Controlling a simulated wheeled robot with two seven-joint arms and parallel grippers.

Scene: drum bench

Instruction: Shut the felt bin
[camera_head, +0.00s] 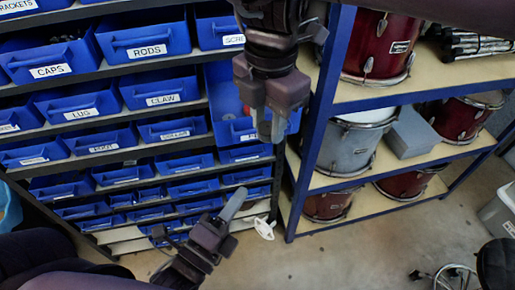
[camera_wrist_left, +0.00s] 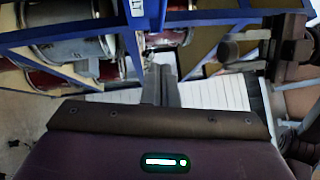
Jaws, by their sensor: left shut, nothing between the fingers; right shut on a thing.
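A blue bin (camera_head: 224,98) stands pulled out from the right end of the bin rack, further forward than its neighbours. Its white label is partly hidden by my right gripper, so I cannot read it fully in the head view. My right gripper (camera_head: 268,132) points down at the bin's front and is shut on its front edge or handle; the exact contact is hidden. My left gripper (camera_head: 238,200) is below, apart from that bin, in front of the lower bins. It is shut and empty. The left wrist view shows its closed fingers (camera_wrist_left: 161,84) and a blue labelled front (camera_wrist_left: 150,10) above them.
The rack holds many labelled bins, such as RODS (camera_head: 147,49) and CLAW (camera_head: 163,99). To the right, a blue-framed shelf (camera_head: 335,90) carries red drums and a grey drum (camera_head: 350,148). A black stool (camera_head: 495,265) is at lower right. The floor (camera_head: 340,255) between is clear.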

